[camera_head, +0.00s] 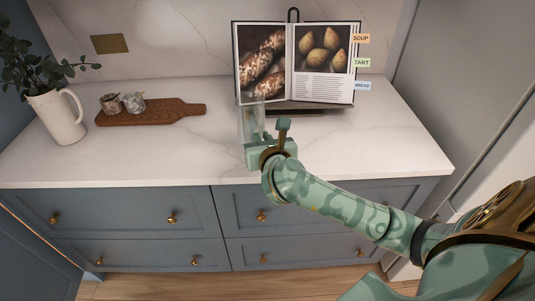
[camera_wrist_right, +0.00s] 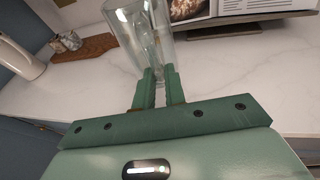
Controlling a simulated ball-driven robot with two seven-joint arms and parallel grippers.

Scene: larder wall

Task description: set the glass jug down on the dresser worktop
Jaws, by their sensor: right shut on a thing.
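The clear glass jug (camera_head: 247,122) is over the front part of the white marble dresser worktop (camera_head: 180,155), in front of the cookbook. My right gripper (camera_head: 268,143) is shut on the jug. In the right wrist view, the jug (camera_wrist_right: 139,32) stands out beyond the green fingers (camera_wrist_right: 158,82), which close on its near side, and it looks tilted there. I cannot tell whether the jug's base touches the worktop; the fingers partly hide its lower part. My left gripper is not in view.
An open cookbook (camera_head: 326,60) on a dark stand is close behind the jug. A wooden board (camera_head: 165,112) with two small jars (camera_head: 134,102) and a cream pitcher (camera_head: 59,119) with leaves stand to the left. The worktop is bare between board and jug and at the right.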

